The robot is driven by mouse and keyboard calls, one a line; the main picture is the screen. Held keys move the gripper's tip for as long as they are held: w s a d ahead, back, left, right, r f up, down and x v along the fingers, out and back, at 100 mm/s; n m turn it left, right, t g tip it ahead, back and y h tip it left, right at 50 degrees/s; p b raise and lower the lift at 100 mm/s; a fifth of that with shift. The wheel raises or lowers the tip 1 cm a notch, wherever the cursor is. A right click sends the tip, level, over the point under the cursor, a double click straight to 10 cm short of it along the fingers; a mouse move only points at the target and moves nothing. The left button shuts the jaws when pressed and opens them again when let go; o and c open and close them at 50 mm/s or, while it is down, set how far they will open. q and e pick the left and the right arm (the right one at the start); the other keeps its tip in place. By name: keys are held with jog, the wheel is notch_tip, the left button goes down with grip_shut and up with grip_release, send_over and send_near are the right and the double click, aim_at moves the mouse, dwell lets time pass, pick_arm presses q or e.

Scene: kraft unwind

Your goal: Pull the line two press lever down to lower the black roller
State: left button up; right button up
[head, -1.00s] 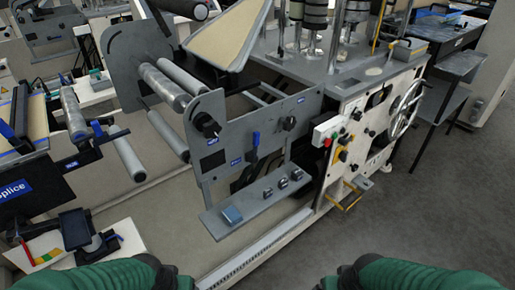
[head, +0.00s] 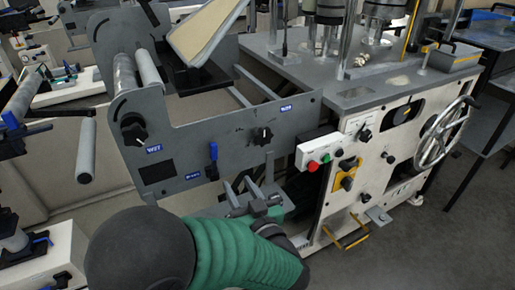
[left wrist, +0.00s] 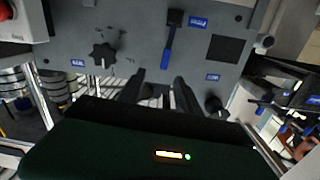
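A lever with a blue handle (head: 213,152) and a black base stands upright on the grey side panel (head: 190,178). It also shows in the left wrist view (left wrist: 168,45), upside down there. Its label is too small to read. My left gripper (head: 258,182) is below and to the right of the lever in the head view, in front of the panel's lower edge. Its two dark fingers (left wrist: 160,90) are apart, with nothing between them, and do not touch the lever. I cannot tell which roller is the black one. My right gripper is out of view.
A black knob (head: 263,136) is on the panel right of the lever, and a larger knob (head: 134,130) is left. A button box (head: 320,150) and a handwheel (head: 445,132) are farther right. A grey roller (head: 85,150) sticks out at left.

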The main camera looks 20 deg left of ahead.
pick_arm(q)
jog(key=b, duration=0.1)
send_near(215, 152)
jog(key=b+x, duration=0.2)
jog(key=x, duration=0.9)
jog(key=shift+f+b, duration=0.1)
jog(key=shift+b, duration=0.25)
jog(key=shift+a, duration=0.25)
jog(key=shift+d, duration=0.25)
jog(key=c, duration=0.4)
grip_shut()
